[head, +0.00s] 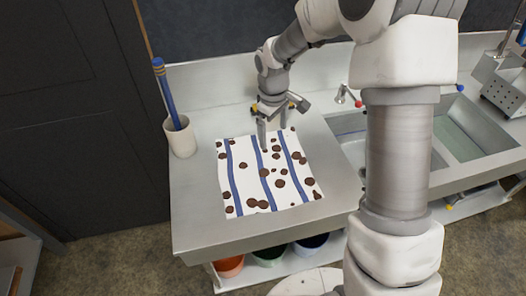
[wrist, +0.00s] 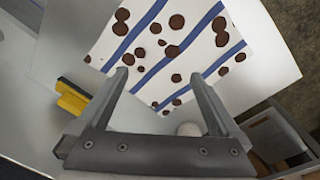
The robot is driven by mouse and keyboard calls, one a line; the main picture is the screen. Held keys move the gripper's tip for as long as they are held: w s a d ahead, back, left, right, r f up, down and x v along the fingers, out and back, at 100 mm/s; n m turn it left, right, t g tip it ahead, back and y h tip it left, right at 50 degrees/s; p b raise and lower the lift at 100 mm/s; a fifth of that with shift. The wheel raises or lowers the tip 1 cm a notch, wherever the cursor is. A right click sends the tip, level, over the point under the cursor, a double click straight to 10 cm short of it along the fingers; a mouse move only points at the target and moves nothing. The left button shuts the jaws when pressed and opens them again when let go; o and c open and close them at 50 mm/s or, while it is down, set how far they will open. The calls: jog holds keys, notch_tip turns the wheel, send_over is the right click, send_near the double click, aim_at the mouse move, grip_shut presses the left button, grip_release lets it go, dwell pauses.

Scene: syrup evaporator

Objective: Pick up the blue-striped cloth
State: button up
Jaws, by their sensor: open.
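The blue-striped cloth (head: 246,178) lies flat on the steel counter, left of the sinks. It is white with blue stripes and several dark brown spots. My gripper (head: 267,149) is above the cloth's far part in the head view, pointing down. In the wrist view, the cloth (wrist: 198,52) fills the upper middle, beyond the fingertips. The two fingers of my gripper (wrist: 160,80) are spread apart with nothing held between them. I cannot tell exactly how high the fingertips are above the cloth.
A white cup (head: 180,137) with a blue yellow-banded stick (head: 165,90) stands at the counter's back left. Sinks (head: 460,130) with a red-handled tap (head: 345,96) are at right. Buckets (head: 229,266) sit below. The counter's front left (head: 205,225) is bare.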

jog(key=n+g+p, duration=0.1)
jog(key=n, duration=0.1)
send_over(264, 169)
notch_tip(264, 169, down, 6)
jog(key=f, duration=0.1)
notch_tip(264, 169, down, 9)
jog(key=b, duration=0.6)
jog(key=shift+w+f, duration=0.1)
jog(key=shift+f, duration=0.05)
jog(key=shift+c, duration=0.3)
grip_shut()
dwell(0.4)
notch_tip(264, 169, up, 12)
jog(key=p, duration=0.7)
